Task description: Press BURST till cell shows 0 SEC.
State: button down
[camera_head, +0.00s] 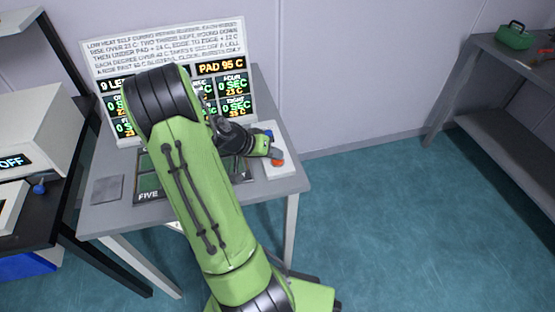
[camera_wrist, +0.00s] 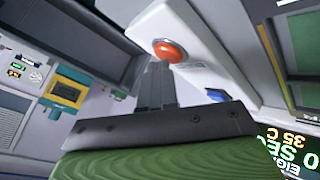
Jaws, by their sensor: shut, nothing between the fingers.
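A white button box (camera_head: 284,172) sits at the right edge of the grey table. It bears a red-orange button (camera_head: 277,162) and a blue button (camera_head: 268,133); which one is BURST cannot be read. My gripper (camera_head: 273,153) is shut and empty, over the box beside the red button. In the wrist view the closed fingertips (camera_wrist: 160,66) are close to the red button (camera_wrist: 168,50); contact cannot be told. The blue button (camera_wrist: 216,95) lies to the right. The display board (camera_head: 236,68) shows "PAD 95 C" and several cells, some reading "0 SEC"; my arm hides part of it.
A dark tray marked "FIVE" (camera_head: 148,196) lies under my arm. A grey square plate (camera_head: 107,189) is on the table's left. A machine showing "OFF" (camera_head: 14,161) stands at left. A shelf with a green box (camera_head: 514,38) is at right. Floor between is clear.

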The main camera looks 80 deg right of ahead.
aim_at(274, 161)
jog(key=shift+a+f, duration=0.1)
jog(key=shift+f, duration=0.25)
dwell(0.3)
jog(key=shift+r, duration=0.15)
jog(key=shift+r+p, duration=0.45)
jog(key=shift+r, duration=0.45)
notch_tip(274, 161, up, 5)
jog(key=p, duration=0.3)
jog(key=shift+r+p, duration=0.1)
jog(key=shift+p, duration=0.3)
